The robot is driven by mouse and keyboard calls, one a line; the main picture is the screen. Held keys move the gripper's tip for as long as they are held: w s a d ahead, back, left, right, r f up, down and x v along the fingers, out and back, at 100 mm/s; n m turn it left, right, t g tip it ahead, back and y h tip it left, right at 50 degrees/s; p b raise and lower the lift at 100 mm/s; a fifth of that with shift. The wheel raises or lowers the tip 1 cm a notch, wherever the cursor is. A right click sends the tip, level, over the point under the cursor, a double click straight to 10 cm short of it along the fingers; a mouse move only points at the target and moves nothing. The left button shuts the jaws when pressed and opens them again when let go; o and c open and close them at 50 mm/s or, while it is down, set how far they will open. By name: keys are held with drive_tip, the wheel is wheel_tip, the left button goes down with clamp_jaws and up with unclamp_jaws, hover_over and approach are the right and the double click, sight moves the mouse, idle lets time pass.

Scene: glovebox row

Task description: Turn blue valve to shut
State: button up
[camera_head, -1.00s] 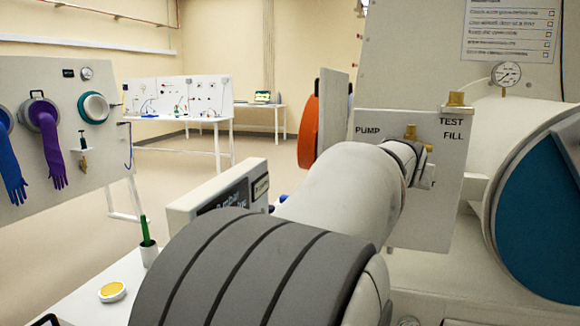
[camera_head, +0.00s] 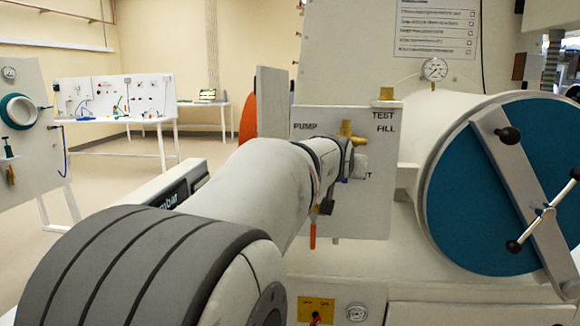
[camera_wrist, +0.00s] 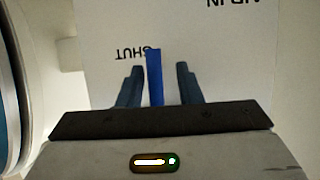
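The blue valve handle (camera_wrist: 154,78) is a narrow blue bar in the wrist view, standing between the two dark fingers of my gripper (camera_wrist: 160,70). The fingers are apart, with a visible gap on the right of the bar and a narrower one on the left. The bar's tip is beside the upside-down word SHUT on the white valve panel. My arm and gripper hide most of the blue valve there.
An orange-red handle (camera_head: 312,236) hangs just below my wrist. Brass fittings (camera_head: 350,133) and a pressure gauge (camera_head: 434,70) are close by. The big blue round door (camera_head: 460,200) with its clamp bar (camera_head: 515,185) stands at right. A bench (camera_head: 110,95) is far left; floor between is open.

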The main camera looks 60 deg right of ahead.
drive_tip(key=v, duration=0.7)
drive_tip(key=shift+a+r, duration=0.1)
drive_tip(key=shift+a, duration=0.3)
drive_tip(key=shift+s+r, duration=0.1)
drive_tip(key=shift+r, duration=0.05)
idle(0.5)
